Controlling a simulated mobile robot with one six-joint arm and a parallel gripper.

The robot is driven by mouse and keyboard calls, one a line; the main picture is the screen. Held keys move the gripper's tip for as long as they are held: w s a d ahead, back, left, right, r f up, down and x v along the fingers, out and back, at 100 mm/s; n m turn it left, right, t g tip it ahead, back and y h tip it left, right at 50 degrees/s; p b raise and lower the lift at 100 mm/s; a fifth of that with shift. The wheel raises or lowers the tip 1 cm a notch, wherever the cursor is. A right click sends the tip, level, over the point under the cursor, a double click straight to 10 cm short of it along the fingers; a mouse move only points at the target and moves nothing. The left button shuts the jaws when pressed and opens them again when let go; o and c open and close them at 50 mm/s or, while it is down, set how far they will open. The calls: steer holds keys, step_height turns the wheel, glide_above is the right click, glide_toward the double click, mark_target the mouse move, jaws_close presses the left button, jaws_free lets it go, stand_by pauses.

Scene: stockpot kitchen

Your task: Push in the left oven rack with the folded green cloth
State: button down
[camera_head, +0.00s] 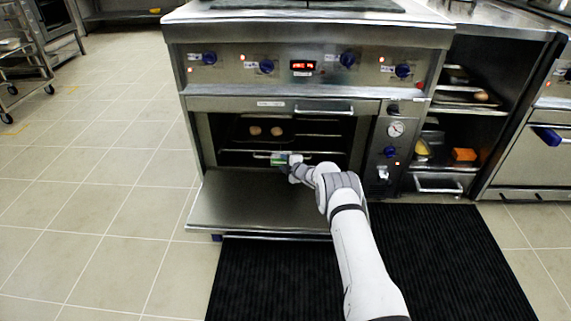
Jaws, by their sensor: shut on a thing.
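The oven (280,105) is open, with its door (250,205) folded down flat. Inside, a rack (240,153) spans the left part of the cavity, and a dark tray with two round brown items (265,131) sits at the left. My gripper (285,162) is at the front of the oven opening, at the rack's front edge. It is shut on the green cloth (278,159), of which only a small patch shows. Whether the cloth touches the rack cannot be told from this view.
Blue knobs (266,66) line the panel above the opening. Open shelves on the right hold an orange block (464,154) and trays. A black ribbed mat (440,260) lies in front. The tiled floor (90,220) at left is clear.

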steer(key=shift+s+r+p, duration=0.3)
steer(key=shift+s+p, duration=0.15)
steer(key=shift+s, duration=0.2)
steer(key=shift+s+r+p, duration=0.25)
steer(key=shift+s+p, duration=0.2)
steer(key=shift+s, duration=0.2)
stand_by(1.8)
steer(key=s+p, duration=0.1)
steer(key=s+r+p, duration=0.1)
steer(key=s+p, duration=0.1)
steer(key=s+r+p, duration=0.1)
steer(key=p, duration=0.1)
steer(key=shift+s+a, duration=0.1)
steer(key=shift+s, duration=0.15)
stand_by(0.5)
steer(key=shift+r, duration=0.1)
stand_by(0.3)
